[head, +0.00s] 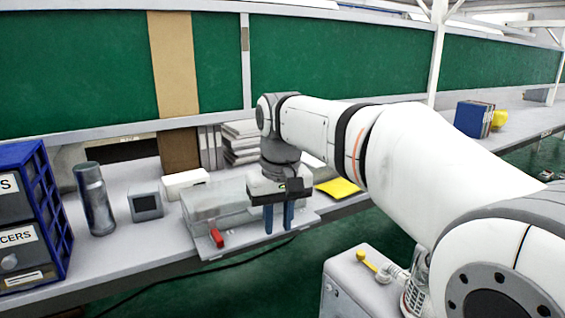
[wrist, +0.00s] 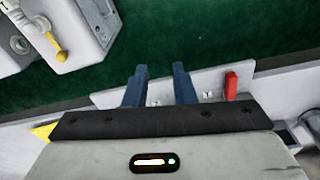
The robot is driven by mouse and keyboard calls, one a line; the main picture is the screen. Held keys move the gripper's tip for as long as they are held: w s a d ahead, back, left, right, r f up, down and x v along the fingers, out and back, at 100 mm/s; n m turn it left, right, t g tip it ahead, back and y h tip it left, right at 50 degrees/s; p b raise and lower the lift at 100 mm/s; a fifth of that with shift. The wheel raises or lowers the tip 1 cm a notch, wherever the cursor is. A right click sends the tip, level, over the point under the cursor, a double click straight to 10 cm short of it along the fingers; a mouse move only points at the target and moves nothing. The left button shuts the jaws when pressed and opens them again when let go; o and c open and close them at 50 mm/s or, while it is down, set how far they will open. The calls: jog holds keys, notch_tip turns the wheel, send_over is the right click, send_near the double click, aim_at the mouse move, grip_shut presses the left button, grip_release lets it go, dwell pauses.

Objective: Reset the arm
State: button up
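My arm (head: 420,165) reaches from the lower right across to the bench, with its wrist bent down. My gripper (head: 278,220) points downward at the front edge of the bench, in front of a grey translucent box. Its two blue fingers stand apart with nothing visible between them. The wrist view also shows the gripper (wrist: 159,72), with the fingers parted over a light plate (wrist: 210,88) and green floor. A red handle (head: 216,237) is left of the fingers, apart from them; in the wrist view the handle (wrist: 231,86) is right of them.
A grey machine (head: 350,285) with a yellow lever (head: 366,260) stands at lower right, below my arm. On the bench are a metal canister (head: 94,200), a small grey box (head: 145,205), a blue drawer cabinet (head: 50,190) and a yellow sheet (head: 338,188). Green floor lies in front.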

jog(key=s+d+f+m+t+b, duration=0.2)
jog(key=s+d+f+m, duration=0.2)
jog(key=s+d+f, duration=1.3)
jog(key=shift+d+b, duration=0.35)
jog(key=shift+b, duration=0.05)
jog(key=shift+s, duration=0.15)
